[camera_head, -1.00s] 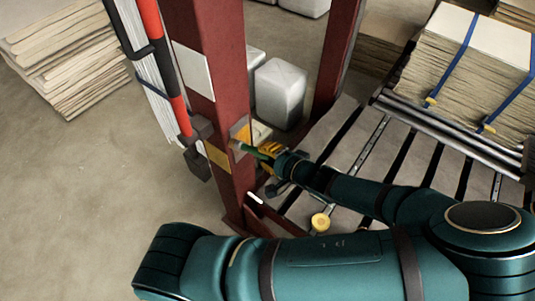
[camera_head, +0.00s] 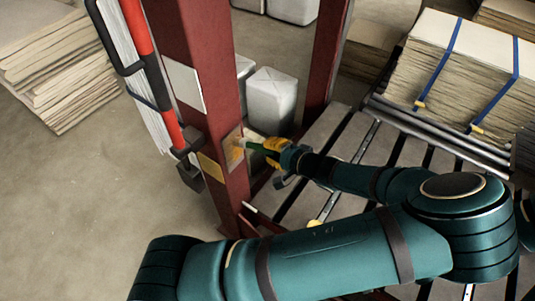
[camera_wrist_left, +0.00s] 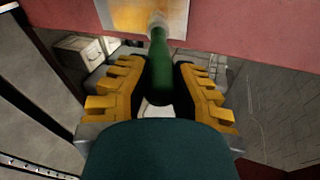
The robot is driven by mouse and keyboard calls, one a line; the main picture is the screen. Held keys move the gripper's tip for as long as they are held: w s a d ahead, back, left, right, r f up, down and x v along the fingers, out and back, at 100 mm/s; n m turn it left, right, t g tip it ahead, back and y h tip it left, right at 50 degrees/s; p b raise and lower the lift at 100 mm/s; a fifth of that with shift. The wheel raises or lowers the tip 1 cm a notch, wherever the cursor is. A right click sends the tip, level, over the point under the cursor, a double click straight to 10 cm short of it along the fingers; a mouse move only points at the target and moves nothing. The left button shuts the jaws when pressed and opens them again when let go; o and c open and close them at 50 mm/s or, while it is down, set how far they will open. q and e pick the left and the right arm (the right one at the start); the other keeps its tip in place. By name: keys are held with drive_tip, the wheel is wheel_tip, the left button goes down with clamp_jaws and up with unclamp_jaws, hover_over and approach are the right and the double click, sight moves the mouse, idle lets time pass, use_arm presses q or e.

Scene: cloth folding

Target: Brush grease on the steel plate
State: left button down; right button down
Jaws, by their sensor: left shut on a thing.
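The steel plate (camera_head: 233,154) is a small light panel on the side face of a red post (camera_head: 196,60). It carries a yellow grease smear, which also shows on the plate in the left wrist view (camera_wrist_left: 118,18). My left gripper (camera_head: 273,150) has yellow fingers, shut on the green handle of a brush (camera_head: 255,147). The brush also shows between the fingers in the left wrist view (camera_wrist_left: 160,68). Its pale bristle end overlaps the smear and appears at or very close to the plate; exact contact is unclear. My right gripper is not in view.
A red-and-black bar (camera_head: 155,75) stands along the post's left side. White blocks (camera_head: 271,98) sit behind the post. A slatted roller bed (camera_head: 345,130) and a strapped stack of sheets (camera_head: 465,75) lie to the right. Open floor (camera_head: 90,190) is at left.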

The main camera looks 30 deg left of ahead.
use_arm(q)
drive_tip(key=shift+w+d, duration=0.1)
drive_tip(key=shift+w, duration=1.85)
drive_tip(key=d, duration=0.6)
drive_tip(key=shift+s+p, duration=0.25)
drive_tip(key=shift+p, duration=0.1)
drive_tip(key=shift+d, duration=0.1)
drive_tip(key=d, duration=0.2)
drive_tip(key=shift+s+d, duration=0.15)
drive_tip(key=shift+d, duration=0.25)
idle(0.6)
